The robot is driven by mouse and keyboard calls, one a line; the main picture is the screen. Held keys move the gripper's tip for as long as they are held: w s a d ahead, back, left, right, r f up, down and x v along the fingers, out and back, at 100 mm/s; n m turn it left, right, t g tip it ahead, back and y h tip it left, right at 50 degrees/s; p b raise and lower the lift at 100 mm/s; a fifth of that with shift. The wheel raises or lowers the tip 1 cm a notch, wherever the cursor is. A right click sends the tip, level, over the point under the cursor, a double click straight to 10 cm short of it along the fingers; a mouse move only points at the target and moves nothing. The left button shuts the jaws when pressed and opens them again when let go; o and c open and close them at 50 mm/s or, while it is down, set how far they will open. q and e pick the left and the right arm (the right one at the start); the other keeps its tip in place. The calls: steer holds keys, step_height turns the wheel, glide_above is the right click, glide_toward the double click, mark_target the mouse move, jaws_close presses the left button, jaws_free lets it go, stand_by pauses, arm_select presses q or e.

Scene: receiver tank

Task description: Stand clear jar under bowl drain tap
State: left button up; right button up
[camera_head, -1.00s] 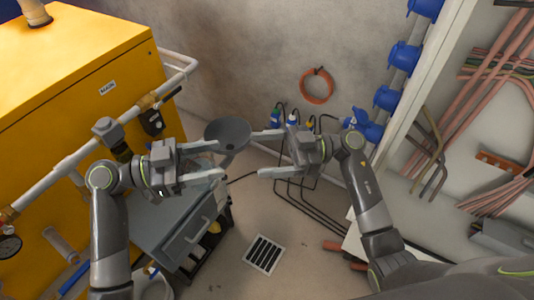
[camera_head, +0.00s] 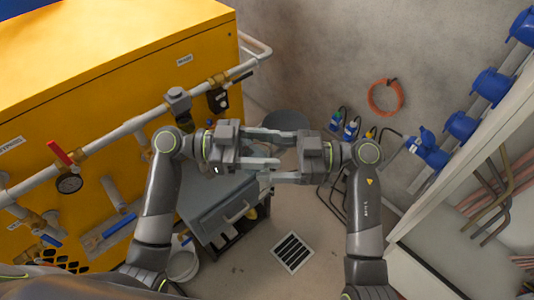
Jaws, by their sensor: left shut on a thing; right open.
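My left gripper (camera_head: 270,149) is shut on a see-through thing, which looks like the clear jar (camera_head: 266,150); the fingers hide much of it. My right gripper (camera_head: 276,158) is open, facing the left one from the right, and its fingertips overlap the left fingers in the picture. I cannot tell whether it touches the jar. A dark grey bowl (camera_head: 285,121) shows just behind both grippers, its lower part covered by them. Its drain tap is hidden.
A grey cabinet (camera_head: 215,205) with a handle stands below my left gripper. The yellow machine (camera_head: 110,70) with pipes and valves fills the left. A white bucket (camera_head: 183,265) and a floor grate (camera_head: 293,252) lie below. Blue fittings (camera_head: 460,125) line the right wall.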

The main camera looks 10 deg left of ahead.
steer(key=shift+a, duration=0.55)
steer(key=c, duration=1.1)
arm_select(q)
steer(key=o, duration=1.1)
